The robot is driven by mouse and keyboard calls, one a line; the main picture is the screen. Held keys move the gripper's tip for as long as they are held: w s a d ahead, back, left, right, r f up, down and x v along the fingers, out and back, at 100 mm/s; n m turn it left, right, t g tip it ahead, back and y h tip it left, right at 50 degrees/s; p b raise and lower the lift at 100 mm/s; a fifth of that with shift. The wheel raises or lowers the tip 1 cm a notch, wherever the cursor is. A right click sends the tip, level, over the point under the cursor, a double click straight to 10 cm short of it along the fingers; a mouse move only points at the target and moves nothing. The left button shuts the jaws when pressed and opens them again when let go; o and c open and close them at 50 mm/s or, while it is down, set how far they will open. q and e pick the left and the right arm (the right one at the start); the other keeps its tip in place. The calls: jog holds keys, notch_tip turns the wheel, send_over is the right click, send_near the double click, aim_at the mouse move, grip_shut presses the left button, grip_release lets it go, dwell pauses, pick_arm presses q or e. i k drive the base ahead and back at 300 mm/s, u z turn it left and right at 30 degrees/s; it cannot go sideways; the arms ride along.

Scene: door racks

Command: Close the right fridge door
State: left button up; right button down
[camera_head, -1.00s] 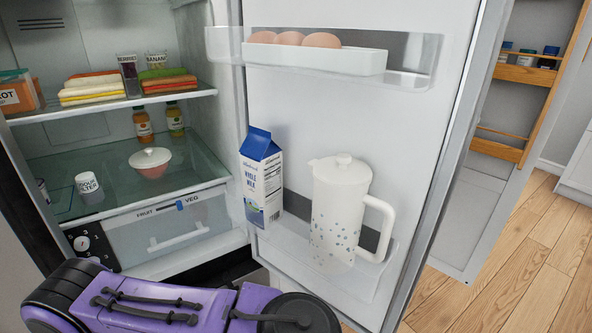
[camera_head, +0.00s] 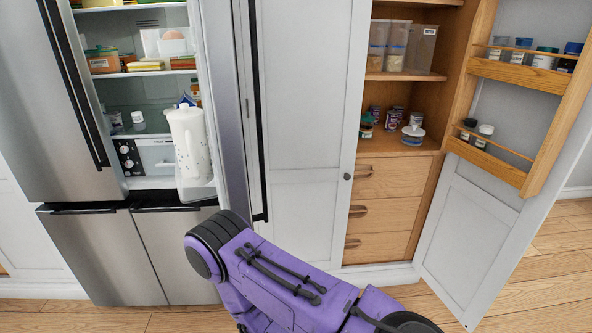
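The right fridge door (camera_head: 226,120) stands partly open and shows nearly edge-on in the head view. Its long dark handle (camera_head: 258,110) is on the right. A white pitcher (camera_head: 188,142) stands in the door's inner shelf, in front of the opening. The fridge interior (camera_head: 150,98) shows through the gap, with shelves of food. The left fridge door (camera_head: 45,100) appears shut. A purple arm link of mine crosses the bottom middle, below and right of the door. Neither gripper is in view, so any contact with the door is hidden.
A white cabinet door (camera_head: 305,130) stands right of the fridge. Beyond it is an open wooden pantry with drawers (camera_head: 385,180); its rack door (camera_head: 490,190) stands open at the right. Wooden floor (camera_head: 540,285) is free at the lower right.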

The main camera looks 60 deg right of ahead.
aim_at(213, 47)
jog(key=z, duration=1.3)
jog(key=i, duration=0.95)
jog(key=u, duration=0.1)
